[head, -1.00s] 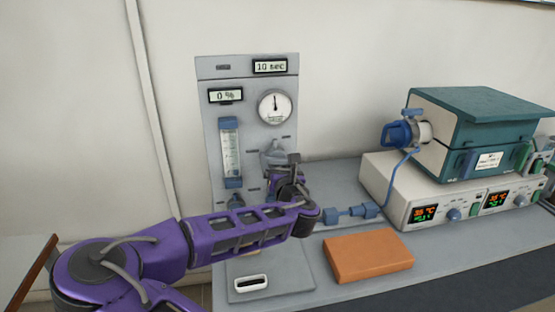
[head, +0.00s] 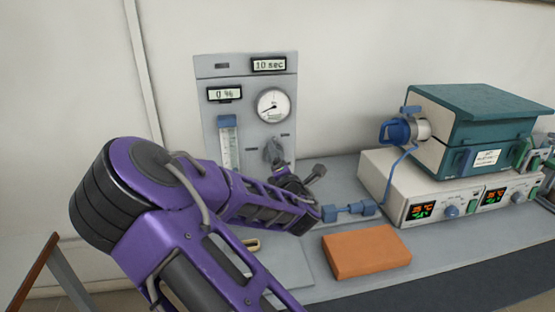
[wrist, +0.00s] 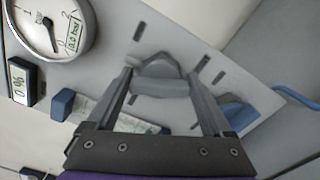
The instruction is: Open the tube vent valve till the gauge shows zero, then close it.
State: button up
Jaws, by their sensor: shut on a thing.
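The tube vent valve's grey handle (head: 272,150) is on the upright grey panel (head: 236,68), below the round gauge. In the wrist view the handle (wrist: 160,84) lies between the two fingers of my gripper (wrist: 160,78), which is shut on it. In the head view my arm hides much of the gripper. The gauge (head: 274,105) has its needle pointing left and slightly down. In the wrist view the small display on the gauge (wrist: 48,28) appears to read 0.0 bar.
Panel displays read 0 % (head: 224,94) and 10 sec (head: 269,64). A blue-capped flow tube (head: 228,123) stands left of the handle. An orange block (head: 366,250) lies on the bench. The teal furnace (head: 470,115) stands at right, with blue tubing (head: 350,211) in front.

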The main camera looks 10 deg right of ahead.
jog(key=m+b, duration=0.1)
jog(key=m, duration=0.3)
jog(key=shift+m, duration=0.3)
dwell(0.5)
jog(key=o, duration=1.1)
jog(key=shift+w, duration=0.1)
jog(key=shift+o, duration=0.2)
jog(key=shift+f, duration=0.1)
